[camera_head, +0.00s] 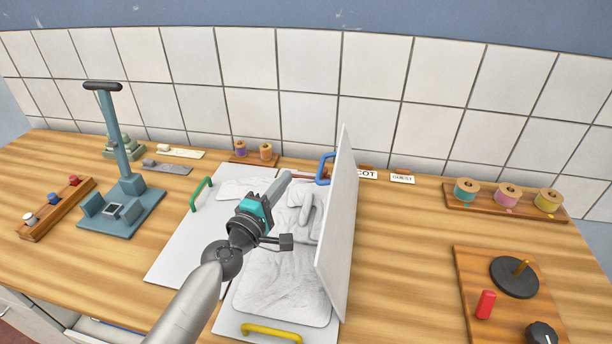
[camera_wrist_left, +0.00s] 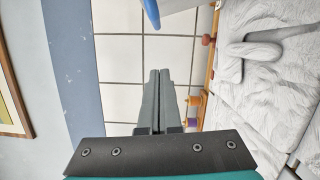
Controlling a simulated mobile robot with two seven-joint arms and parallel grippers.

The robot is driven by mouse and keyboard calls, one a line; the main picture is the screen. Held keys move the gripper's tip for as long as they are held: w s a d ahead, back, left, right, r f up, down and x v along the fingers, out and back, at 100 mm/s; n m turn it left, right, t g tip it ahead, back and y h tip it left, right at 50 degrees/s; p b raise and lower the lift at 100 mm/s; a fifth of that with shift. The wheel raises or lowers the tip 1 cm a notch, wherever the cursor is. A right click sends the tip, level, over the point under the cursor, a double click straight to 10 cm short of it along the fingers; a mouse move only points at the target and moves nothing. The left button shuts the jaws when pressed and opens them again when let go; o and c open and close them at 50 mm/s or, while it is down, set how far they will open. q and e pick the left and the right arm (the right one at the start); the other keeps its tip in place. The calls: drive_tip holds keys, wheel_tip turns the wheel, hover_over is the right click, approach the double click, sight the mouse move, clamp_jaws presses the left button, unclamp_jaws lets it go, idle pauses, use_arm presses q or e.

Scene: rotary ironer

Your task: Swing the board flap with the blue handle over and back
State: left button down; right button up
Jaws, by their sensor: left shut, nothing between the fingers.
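The white board flap (camera_head: 341,220) with the blue handle (camera_head: 325,168) stands almost upright, seen nearly edge-on, at the right side of the folding board. The blue handle sits near its far upper left edge and also shows at the top of the left wrist view (camera_wrist_left: 151,12). My left gripper (camera_head: 288,176) is shut and empty, above the cloth, left of the blue handle and apart from it. Its closed fingers show in the left wrist view (camera_wrist_left: 159,75). A white garment (camera_head: 275,285) lies on the board, partly hidden by my arm and the flap. My right gripper is not in view.
A flat panel with a green handle (camera_head: 201,194) lies left, and a yellow handle (camera_head: 271,332) is at the front. A blue-grey press stand (camera_head: 122,165) is further left. Spools (camera_head: 507,195) and a wooden panel (camera_head: 500,294) are right.

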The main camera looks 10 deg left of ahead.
use_arm(q)
drive_tip(key=shift+w+d+r+p, duration=0.1)
drive_tip(key=shift+w+d+p, duration=0.2)
drive_tip(key=shift+d, duration=0.45)
drive_tip(key=shift+w+d+r+p, duration=0.15)
drive_tip(key=shift+w+d, duration=0.3)
drive_tip(key=shift+d, duration=0.35)
drive_tip(key=shift+w+d+p, duration=0.2)
drive_tip(key=shift+w+d, duration=0.15)
drive_tip(key=shift+d, duration=0.4)
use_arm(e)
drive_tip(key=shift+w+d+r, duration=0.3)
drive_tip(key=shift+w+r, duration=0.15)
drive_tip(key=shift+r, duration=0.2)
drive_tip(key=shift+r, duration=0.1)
